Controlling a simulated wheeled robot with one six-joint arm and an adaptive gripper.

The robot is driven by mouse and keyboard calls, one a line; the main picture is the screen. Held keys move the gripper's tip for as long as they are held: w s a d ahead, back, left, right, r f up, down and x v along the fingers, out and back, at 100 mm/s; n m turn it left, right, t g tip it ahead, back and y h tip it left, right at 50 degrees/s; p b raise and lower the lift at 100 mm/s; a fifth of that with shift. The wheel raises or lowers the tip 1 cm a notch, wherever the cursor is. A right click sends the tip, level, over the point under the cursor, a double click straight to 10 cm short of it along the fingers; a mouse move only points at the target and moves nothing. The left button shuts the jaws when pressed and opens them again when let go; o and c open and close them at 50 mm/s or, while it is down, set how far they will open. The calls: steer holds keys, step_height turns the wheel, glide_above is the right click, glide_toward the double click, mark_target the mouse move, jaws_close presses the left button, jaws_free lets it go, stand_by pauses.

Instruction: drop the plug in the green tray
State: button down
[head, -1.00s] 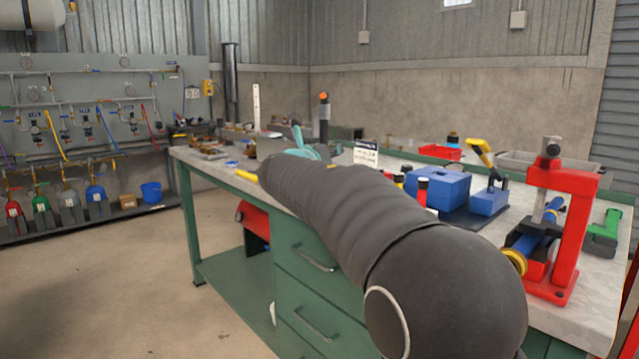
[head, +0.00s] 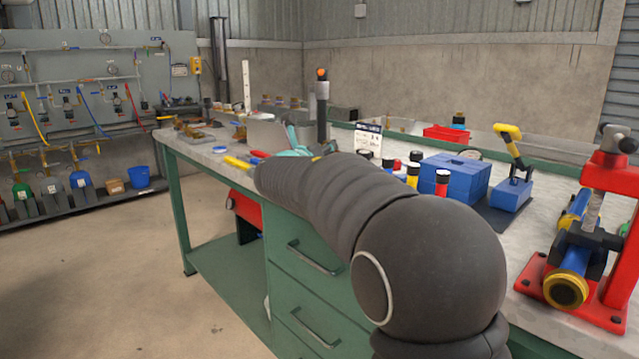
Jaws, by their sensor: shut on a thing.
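My dark grey arm reaches from the lower right up over the front edge of the workbench (head: 230,165). Its far end points away from the camera, and my gripper is hidden behind it, so its jaws and anything in them do not show. I cannot make out the plug or a green tray in the head view. A teal item (head: 297,148), perhaps a glove, shows just beyond the end of the arm.
A blue toolbox (head: 455,178), several small capped cylinders, a red bin (head: 446,133) and a card sign (head: 367,138) stand on the bench. A red press (head: 602,230) stands at right, a post (head: 322,115) behind the arm. The floor (head: 120,270) at left is clear.

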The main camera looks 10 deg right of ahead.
steer(key=shift+f, duration=0.45)
steer(key=c, duration=0.8)
jaws_free()
steer(key=shift+s+a, duration=0.1)
steer(key=v, duration=1.2)
